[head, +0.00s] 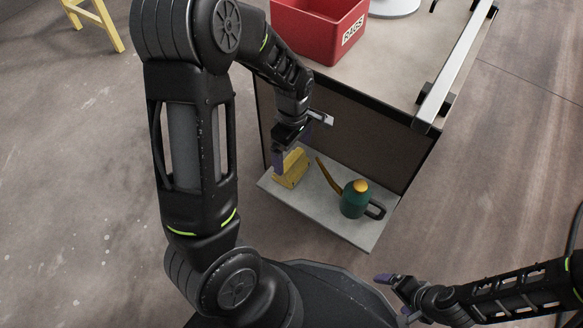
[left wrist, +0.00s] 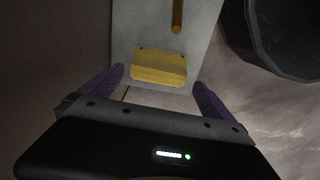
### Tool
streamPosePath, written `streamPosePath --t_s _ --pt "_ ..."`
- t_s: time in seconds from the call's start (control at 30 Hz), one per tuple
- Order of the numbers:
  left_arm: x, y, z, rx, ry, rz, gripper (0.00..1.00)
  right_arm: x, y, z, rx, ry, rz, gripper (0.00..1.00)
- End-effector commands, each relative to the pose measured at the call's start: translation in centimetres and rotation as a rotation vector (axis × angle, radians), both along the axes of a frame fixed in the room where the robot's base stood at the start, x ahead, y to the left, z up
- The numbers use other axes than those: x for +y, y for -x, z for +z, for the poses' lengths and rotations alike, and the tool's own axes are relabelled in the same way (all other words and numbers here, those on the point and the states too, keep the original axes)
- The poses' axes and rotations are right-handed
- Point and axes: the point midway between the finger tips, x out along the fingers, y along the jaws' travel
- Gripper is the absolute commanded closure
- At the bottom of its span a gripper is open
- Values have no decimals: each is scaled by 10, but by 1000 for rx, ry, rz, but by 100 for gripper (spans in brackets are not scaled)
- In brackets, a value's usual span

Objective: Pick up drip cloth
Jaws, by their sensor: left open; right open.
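The drip cloth appears to be the yellow folded block (head: 292,170) on the left part of a low grey shelf (head: 335,226). In the left wrist view the yellow cloth (left wrist: 158,67) lies ahead, between the lines of my two purple fingers. My left gripper (head: 283,158) is open and empty, just above the cloth's left side in the head view; I cannot tell whether it touches. It also shows in the left wrist view (left wrist: 159,82). My right gripper (head: 392,288) is open and empty at the lower right, away from the shelf.
A bench (head: 400,60) carrying a red RAGS bin (head: 318,30) rises behind the shelf. A yellow stool (head: 98,22) stands far left.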

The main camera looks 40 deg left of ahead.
Motion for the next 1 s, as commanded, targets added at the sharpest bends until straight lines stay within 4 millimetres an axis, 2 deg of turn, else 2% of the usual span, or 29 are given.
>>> streamPosePath --t_s 0.27,0.4,1.0 --pt "2 -1 -37 1 0 0 0 1 -3 -28 -8 1 -4 8" --pt "2 -1 -51 1 0 0 0 1 -5 -35 -13 2 -7 8" --pt "2 -1 -52 0 0 0 0 1 -6 -34 -16 3 -8 8"
